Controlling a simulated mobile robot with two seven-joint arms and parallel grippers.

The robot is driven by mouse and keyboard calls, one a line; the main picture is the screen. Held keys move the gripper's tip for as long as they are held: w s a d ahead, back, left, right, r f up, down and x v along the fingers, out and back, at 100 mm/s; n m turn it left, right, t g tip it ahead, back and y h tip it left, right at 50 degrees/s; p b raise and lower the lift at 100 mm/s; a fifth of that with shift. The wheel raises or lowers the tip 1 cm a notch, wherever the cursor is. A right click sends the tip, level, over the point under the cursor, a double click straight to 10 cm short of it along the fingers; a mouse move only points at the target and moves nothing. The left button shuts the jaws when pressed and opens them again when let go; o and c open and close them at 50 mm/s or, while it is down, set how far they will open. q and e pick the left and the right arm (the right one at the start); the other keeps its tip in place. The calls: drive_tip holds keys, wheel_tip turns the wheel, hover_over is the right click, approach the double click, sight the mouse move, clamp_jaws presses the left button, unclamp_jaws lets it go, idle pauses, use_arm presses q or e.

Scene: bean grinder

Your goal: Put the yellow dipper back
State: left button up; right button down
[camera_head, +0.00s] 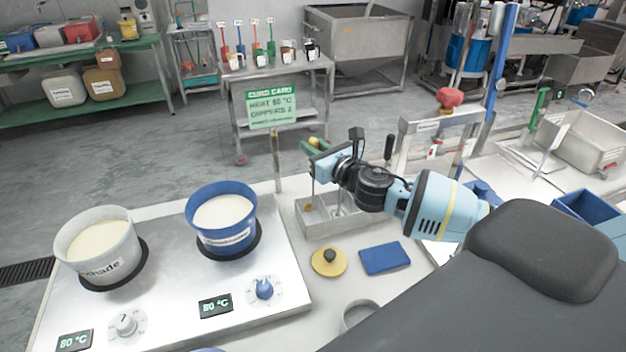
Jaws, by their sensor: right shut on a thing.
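My right gripper (318,168) is over the metal tray (325,227) on the white worktop, its arm coming in from the right. It is shut on the yellow dipper, whose yellow end (313,141) shows just above the jaws. The gripper hides most of the dipper, and I cannot tell whether its lower end touches the tray. A green piece (306,147) shows right beside the yellow end. My left gripper is not in view.
A white pot (117,266) and a blue pot (242,247) of pale liquid stand on the hotplate (180,293) at left. A yellow lid with a dark knob (329,262) and a blue pad (386,258) lie in front of the tray. A post (277,165) stands behind.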

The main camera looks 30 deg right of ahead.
drive_tip(key=shift+f, duration=2.95)
drive_tip(key=shift+f, duration=0.15)
drive_tip(key=c, duration=1.3)
unclamp_jaws()
drive_tip(key=shift+r, duration=0.2)
drive_tip(key=shift+r, duration=0.15)
drive_tip(key=shift+s+d, duration=0.15)
drive_tip(key=shift+s, duration=1.85)
drive_tip(key=shift+s+d, duration=0.2)
drive_tip(key=shift+s, duration=1.75)
drive_tip(key=shift+s+d, duration=0.15)
drive_tip(key=shift+s, duration=1.85)
